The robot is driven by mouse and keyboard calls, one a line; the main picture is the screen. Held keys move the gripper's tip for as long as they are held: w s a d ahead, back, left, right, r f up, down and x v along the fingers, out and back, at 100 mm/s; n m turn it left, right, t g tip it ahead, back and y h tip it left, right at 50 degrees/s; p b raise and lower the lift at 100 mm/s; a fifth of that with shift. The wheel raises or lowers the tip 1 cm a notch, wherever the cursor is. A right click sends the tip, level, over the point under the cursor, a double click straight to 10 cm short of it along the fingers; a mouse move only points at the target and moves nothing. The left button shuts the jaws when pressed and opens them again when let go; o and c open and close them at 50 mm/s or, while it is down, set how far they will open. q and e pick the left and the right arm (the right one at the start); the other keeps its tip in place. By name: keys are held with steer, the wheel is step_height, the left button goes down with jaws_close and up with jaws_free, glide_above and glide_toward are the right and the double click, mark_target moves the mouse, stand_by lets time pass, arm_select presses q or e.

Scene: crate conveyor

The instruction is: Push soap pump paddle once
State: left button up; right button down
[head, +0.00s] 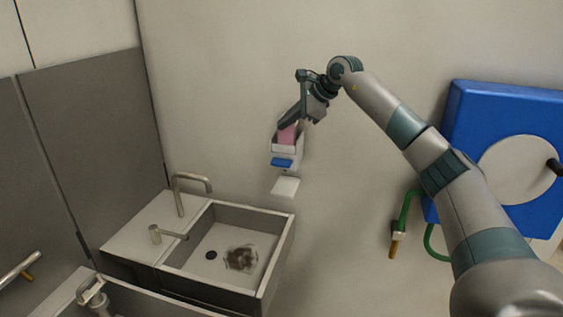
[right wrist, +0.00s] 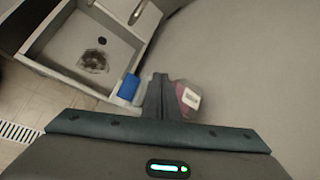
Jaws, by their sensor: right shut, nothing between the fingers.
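The soap pump (head: 287,148) is a pale wall-mounted holder with a pink bottle or pouch (head: 287,133) in it and a blue paddle (head: 282,162) at its lower front. My right gripper (head: 299,120) is above the dispenser, its fingers pointing down toward it. In the right wrist view the shut fingers (right wrist: 160,92) lie between the blue paddle (right wrist: 129,87) and the pink part (right wrist: 187,97). They hold nothing. I cannot tell whether they touch the dispenser. My left gripper is not in view.
A sink (head: 282,246) with a dark stain in its basin stands below and left of the dispenser. A tap (head: 191,182) rises behind it. A small white plate (head: 285,187) sits under the dispenser. A blue hose reel (head: 500,120) hangs at right.

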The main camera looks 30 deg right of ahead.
steer(key=shift+a+f, duration=0.1)
steer(key=shift+f, duration=0.05)
steer(key=b, duration=0.5)
glide_above(276, 159)
steer(key=s+d, duration=0.1)
steer(key=s, duration=0.2)
steer(key=f, duration=0.6)
steer(key=shift+d+f, duration=0.2)
steer(key=shift+f, duration=0.45)
steer(key=shift+f+b, duration=0.55)
steer(key=shift+f, duration=0.05)
steer(key=shift+f, duration=0.6)
stand_by(0.9)
